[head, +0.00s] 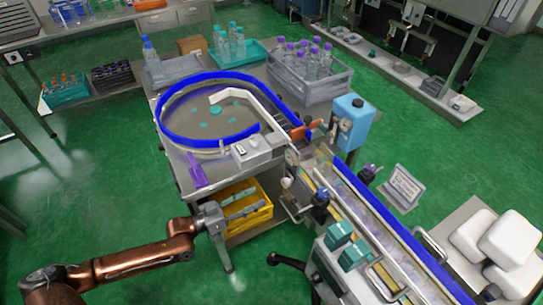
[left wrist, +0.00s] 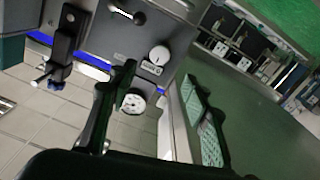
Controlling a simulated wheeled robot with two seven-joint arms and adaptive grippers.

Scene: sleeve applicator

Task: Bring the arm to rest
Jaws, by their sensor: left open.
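My left arm (head: 130,262) comes in from the lower left in the head view. My left gripper (head: 258,203) is open and empty, in front of the yellow crate (head: 262,222) under the round turntable (head: 200,125). In the left wrist view the open left gripper (left wrist: 160,76) shows its two dark fingers apart with nothing between them. Behind them is a grey machine panel (left wrist: 120,40) with a white knob (left wrist: 159,55). Whether a finger touches anything cannot be told. My right gripper is not in view.
The conveyor (head: 375,225) with blue rails runs to the lower right. A black lever (head: 285,260) juts out near the gripper. A grey crate of bottles (head: 310,75) stands behind the turntable. Green floor (head: 85,195) is open at the left.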

